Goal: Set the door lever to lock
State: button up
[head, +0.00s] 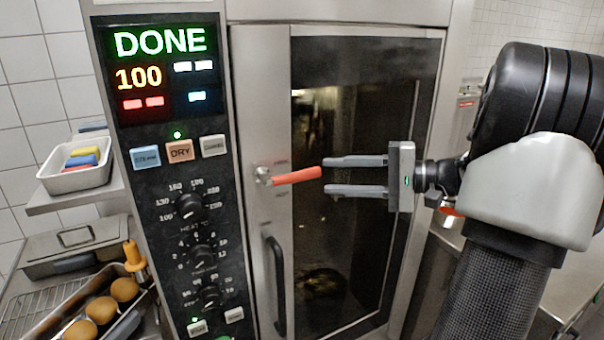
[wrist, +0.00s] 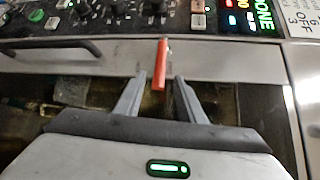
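The oven door (head: 365,110) is closed, with a dark glass window. Its red door lever (head: 297,176) sticks out to the right from a round pivot on the steel door frame, close to horizontal and tilted slightly up at its free end. My gripper (head: 325,176) is open, its two grey fingers pointing left, one above and one below the level of the lever's tip. In the wrist view the red lever (wrist: 159,66) reaches between the fingertips (wrist: 158,78), with a gap on each side. I cannot tell that either finger touches it.
A black vertical door handle (head: 277,285) is below the lever. The control panel (head: 165,170) with knobs and a lit "DONE" display stands left of the door. A tray of brown rolls (head: 60,330) and a white bin (head: 75,180) are at the left.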

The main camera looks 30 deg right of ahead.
aim_at(308, 176)
jog(key=x, duration=0.8)
jog(key=shift+a+p, duration=0.1)
jog(key=shift+p, duration=0.25)
jog(key=shift+c, duration=0.2)
grip_shut()
